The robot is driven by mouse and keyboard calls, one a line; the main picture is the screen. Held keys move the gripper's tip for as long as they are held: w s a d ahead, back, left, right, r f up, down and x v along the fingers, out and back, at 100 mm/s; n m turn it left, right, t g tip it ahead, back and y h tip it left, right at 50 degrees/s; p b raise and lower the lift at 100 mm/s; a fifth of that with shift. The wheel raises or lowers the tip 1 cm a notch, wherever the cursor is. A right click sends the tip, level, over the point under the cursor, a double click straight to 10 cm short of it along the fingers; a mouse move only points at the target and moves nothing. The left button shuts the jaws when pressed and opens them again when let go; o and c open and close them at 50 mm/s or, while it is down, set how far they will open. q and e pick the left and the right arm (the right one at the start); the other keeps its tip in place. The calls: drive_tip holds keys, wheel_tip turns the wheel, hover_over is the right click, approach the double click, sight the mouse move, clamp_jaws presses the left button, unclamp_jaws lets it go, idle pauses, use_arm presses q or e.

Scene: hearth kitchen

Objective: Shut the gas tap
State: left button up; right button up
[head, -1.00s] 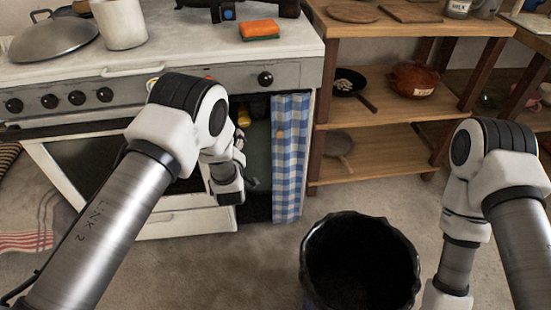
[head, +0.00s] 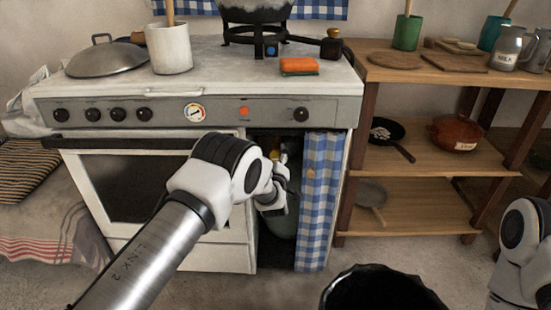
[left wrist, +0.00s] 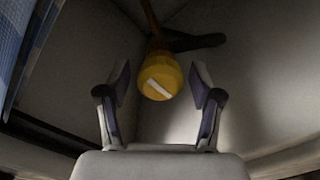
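The gas tap is a yellow knob (left wrist: 157,78) with a white bar mark, seen in the left wrist view. A bit of yellow also shows in the head view (head: 274,154) inside the open cupboard. Below it stands a grey-green gas bottle (head: 284,222), partly hidden by my left arm. My left gripper (left wrist: 160,88) is open, with one finger on each side of the knob's lower part in the picture. Gaps show on both sides, and nothing is held. I cannot tell how far the knob is from the fingertips. My right gripper is out of view.
A blue checked curtain (head: 318,200) hangs at the cupboard's right side. The stove (head: 160,190) borders the opening on the left. A black bin (head: 385,285) stands on the floor in front. Wooden shelves (head: 420,150) stand to the right.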

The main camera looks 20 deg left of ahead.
use_arm(q)
drive_tip(key=c, duration=0.9)
drive_tip(key=shift+m, duration=0.4)
drive_tip(key=m, duration=0.3)
drive_tip(key=shift+m, duration=0.4)
drive_tip(key=m, duration=0.4)
drive_tip(key=shift+d+m+p, duration=0.1)
drive_tip(key=shift+m+p, duration=0.2)
drive_tip(key=shift+p, duration=0.05)
drive_tip(key=m, duration=0.8)
drive_tip(key=shift+m, duration=0.3)
drive_tip(key=shift+d, duration=0.1)
